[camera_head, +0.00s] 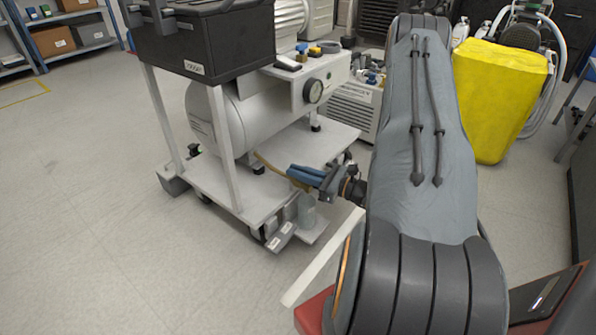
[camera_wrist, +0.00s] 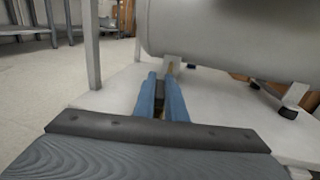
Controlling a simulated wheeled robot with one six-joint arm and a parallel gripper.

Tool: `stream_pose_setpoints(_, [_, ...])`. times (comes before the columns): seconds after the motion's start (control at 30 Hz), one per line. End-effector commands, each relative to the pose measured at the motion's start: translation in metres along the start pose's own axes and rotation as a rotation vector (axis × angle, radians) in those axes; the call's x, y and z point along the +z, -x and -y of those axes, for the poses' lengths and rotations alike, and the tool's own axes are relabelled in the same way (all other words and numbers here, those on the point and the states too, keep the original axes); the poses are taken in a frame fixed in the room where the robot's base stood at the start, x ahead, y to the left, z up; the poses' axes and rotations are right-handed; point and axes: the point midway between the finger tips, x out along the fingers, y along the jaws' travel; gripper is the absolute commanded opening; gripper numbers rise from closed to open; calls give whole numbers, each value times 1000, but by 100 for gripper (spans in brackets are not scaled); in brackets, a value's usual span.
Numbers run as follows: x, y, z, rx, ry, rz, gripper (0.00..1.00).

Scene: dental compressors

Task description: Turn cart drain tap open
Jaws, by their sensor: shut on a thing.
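The cart (camera_head: 273,194) is white and carries a grey horizontal tank (camera_head: 230,118) with a round gauge (camera_head: 313,91). A thin brass-coloured pipe (camera_head: 270,163) runs from under the tank toward my gripper (camera_head: 297,174). My gripper has blue fingers and is low over the cart's front right edge. In the wrist view my gripper (camera_wrist: 162,85) points at the tank's underside, its fingers nearly parallel and shut on the drain tap (camera_wrist: 159,96). Only a dark and yellowish bit of the tap shows between the fingers. The fingers hide the rest, so its angle cannot be told.
A grey jar (camera_head: 306,212) stands at the cart's corner below my gripper. A black case (camera_head: 205,45) sits on top of the cart. A yellow covered unit (camera_head: 498,95) stands at right. The floor at left is clear.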

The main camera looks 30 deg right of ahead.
Motion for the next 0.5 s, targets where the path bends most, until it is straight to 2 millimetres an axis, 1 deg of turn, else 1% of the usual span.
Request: stream_pose_setpoints(0.5, [-2, 0, 1, 483, 4, -2, 0])
